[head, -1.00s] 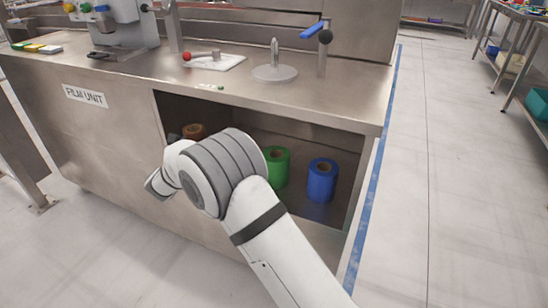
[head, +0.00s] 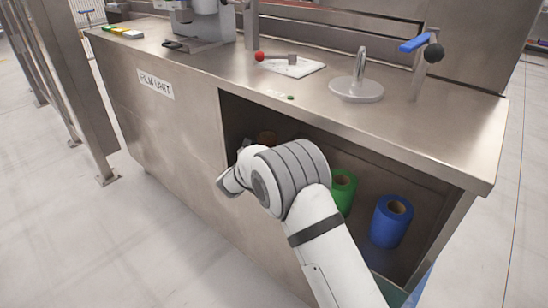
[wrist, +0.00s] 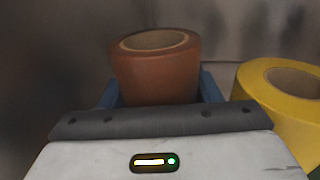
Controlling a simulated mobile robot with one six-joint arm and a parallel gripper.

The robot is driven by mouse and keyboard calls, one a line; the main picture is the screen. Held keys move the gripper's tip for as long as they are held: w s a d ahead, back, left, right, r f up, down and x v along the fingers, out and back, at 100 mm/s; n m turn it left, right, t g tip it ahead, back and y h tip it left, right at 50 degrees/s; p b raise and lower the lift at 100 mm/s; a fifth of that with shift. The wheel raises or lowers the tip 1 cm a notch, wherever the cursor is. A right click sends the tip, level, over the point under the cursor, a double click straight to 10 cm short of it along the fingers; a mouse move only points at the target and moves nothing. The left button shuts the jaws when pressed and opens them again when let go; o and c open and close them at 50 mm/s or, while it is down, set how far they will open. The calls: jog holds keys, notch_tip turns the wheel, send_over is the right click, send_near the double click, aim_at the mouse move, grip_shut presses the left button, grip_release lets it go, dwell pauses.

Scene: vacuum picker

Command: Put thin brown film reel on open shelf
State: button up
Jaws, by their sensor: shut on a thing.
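The brown film reel (wrist: 155,72) stands upright between the blue fingers of my gripper (wrist: 159,92) in the wrist view. My gripper is shut on it. In the head view only a small, dim part of the brown reel (head: 266,138) shows inside the open shelf (head: 350,147) under the film unit counter. My arm hides the gripper and most of the reel there. Whether the reel touches the shelf floor cannot be told.
A yellow reel (wrist: 285,92) stands close to the right of the brown one. A green reel (head: 342,190) and a blue reel (head: 391,221) stand further right in the shelf. The counter (head: 440,120) overhangs the opening and carries a spindle (head: 358,80) and a blue-handled lever (head: 416,43).

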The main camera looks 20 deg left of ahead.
notch_tip(320, 180, down, 3)
jog(key=shift+d+f+b, duration=0.1)
jog(key=shift+b, duration=0.3)
jog(key=shift+f, duration=0.1)
jog(key=o, duration=1.2)
jog(key=shift+s, duration=0.15)
jog(key=s+p, duration=0.1)
jog(key=s, duration=0.2)
jog(key=s+a+p, duration=0.1)
jog(key=s, duration=0.3)
jog(key=s+a+p, duration=0.1)
jog(key=s, duration=0.2)
jog(key=shift+s, duration=0.3)
jog(key=shift+s+a, duration=0.15)
jog(key=shift+s, duration=0.35)
